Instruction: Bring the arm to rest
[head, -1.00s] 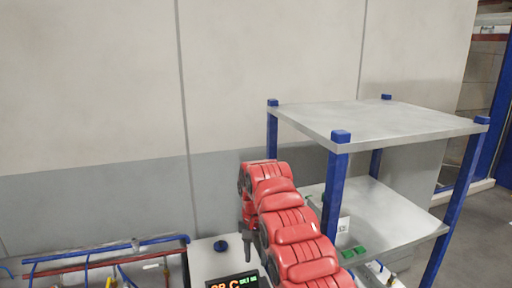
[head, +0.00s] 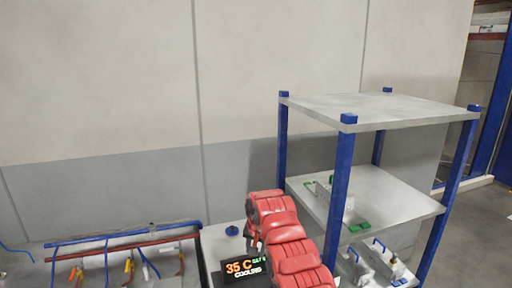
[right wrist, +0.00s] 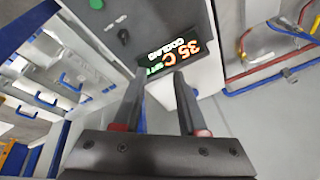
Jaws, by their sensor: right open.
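My right arm (head: 287,245), with red padded links, comes up from the bottom in the head view and bends near the grey station. My right gripper (right wrist: 159,88) is open and empty in the right wrist view, with its two dark fingers apart. The fingers point toward a grey station (right wrist: 205,82) with a lit display (right wrist: 178,62) reading 35 C and COOLING. In the head view the gripper is mostly hidden by the arm, just beside the display (head: 246,268). My left gripper is in neither view.
A blue-posted shelf rack (head: 340,185) stands right of the arm, with grey items on its lower shelves. Blue and red pipes (head: 125,236) run along the lower left. The wall (head: 100,90) behind is bare. A blue knob (head: 232,230) sits on the station.

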